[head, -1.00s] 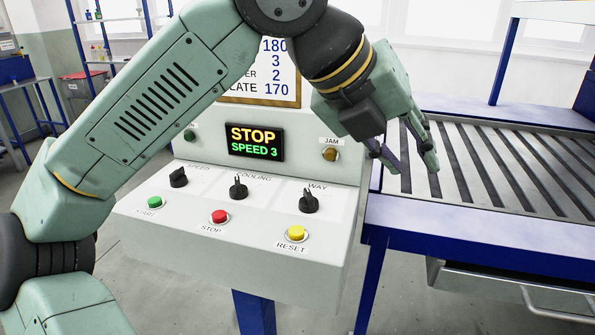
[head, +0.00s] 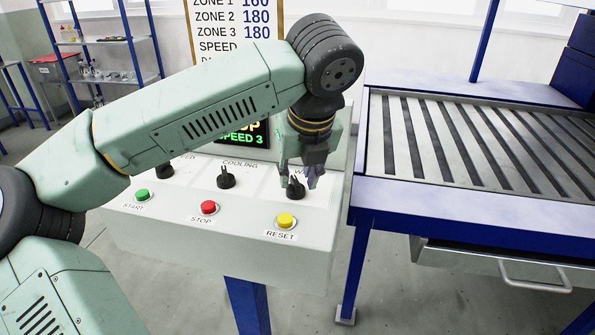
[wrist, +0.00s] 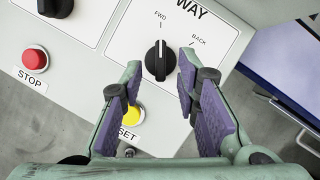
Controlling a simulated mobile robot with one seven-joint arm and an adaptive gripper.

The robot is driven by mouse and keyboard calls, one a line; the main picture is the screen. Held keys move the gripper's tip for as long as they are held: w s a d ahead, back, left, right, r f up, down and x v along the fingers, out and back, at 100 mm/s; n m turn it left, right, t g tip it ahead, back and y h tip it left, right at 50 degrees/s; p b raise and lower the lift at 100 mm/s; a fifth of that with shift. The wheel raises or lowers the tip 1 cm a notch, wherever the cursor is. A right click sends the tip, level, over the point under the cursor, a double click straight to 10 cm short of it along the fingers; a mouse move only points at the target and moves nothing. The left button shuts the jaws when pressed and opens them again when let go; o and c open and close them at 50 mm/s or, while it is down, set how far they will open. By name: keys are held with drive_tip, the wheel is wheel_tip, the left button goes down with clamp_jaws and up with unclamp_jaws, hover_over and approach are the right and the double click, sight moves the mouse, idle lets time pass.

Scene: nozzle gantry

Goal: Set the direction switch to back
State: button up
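The direction switch (wrist: 159,61) is a black rotary knob under the label WAY in the wrist view. Its white pointer line stands toward the FWD mark, and the BACK mark lies to its right. The switch also shows at the right of the panel in the head view (head: 296,188), partly covered by my gripper. My gripper (wrist: 162,72) is open, with purple-padded fingers apart on the left and right of the knob. It points down over the panel in the head view (head: 312,180). I cannot tell whether a finger touches the knob.
On the sloped panel are a cooling knob (head: 226,178), a green START button (head: 142,195), a red STOP button (head: 208,207) and a yellow RESET button (head: 286,221) just in front of the switch. A roller table (head: 470,195) stands close on the right.

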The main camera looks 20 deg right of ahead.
drive_tip(key=shift+w+f, duration=0.25)
drive_tip(key=shift+f, duration=0.45)
drive_tip(key=shift+c, duration=0.4)
clamp_jaws()
